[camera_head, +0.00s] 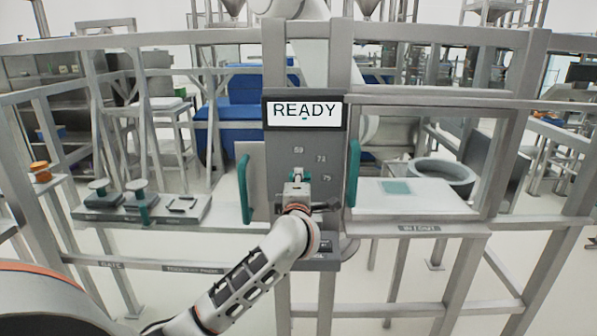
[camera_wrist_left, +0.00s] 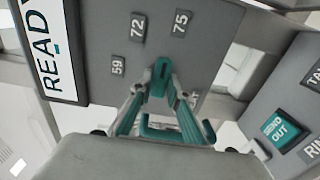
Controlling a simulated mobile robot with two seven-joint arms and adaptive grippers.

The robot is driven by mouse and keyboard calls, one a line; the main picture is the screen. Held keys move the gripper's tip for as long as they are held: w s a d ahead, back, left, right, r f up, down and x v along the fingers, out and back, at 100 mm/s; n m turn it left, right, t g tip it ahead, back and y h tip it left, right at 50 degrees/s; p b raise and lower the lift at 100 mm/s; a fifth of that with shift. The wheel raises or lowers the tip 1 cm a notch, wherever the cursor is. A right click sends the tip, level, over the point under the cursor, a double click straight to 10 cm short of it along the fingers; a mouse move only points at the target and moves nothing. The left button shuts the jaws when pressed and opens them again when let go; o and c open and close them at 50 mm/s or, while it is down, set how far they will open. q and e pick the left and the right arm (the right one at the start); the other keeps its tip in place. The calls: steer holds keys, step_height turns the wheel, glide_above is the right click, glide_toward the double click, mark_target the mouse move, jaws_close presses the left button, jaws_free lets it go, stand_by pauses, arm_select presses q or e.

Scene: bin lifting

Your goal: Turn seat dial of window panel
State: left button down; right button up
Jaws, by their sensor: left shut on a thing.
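The window panel (camera_head: 343,130) is a grey upright panel with a READY display (camera_head: 304,112) at its top. The seat dial (camera_wrist_left: 160,78) is a teal knob on the panel face, with number labels 59 (camera_wrist_left: 118,65), 72 (camera_wrist_left: 138,27) and 75 (camera_wrist_left: 181,23) around it. My left gripper (camera_wrist_left: 160,88) is shut on the dial, with a finger on either side of it. In the head view my left gripper (camera_head: 297,180) covers most of the dial. I cannot tell exactly which label the dial points at. My right gripper is not in view.
Teal upright handles flank the panel, one at left (camera_head: 244,188) and one at right (camera_head: 354,172). A teal SEND OUT button (camera_wrist_left: 281,130) sits on the lower panel. A shelf at left (camera_head: 150,222) holds knobbed pieces. A white shelf with a teal square (camera_head: 397,188) lies at right.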

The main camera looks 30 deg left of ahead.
arm_select(q)
steer(key=shift+f+m, duration=0.15)
steer(key=shift+m, duration=0.75)
steer(key=c, duration=1.9)
jaws_free()
steer(key=v, duration=1.2)
steer(key=shift+s+a, duration=0.1)
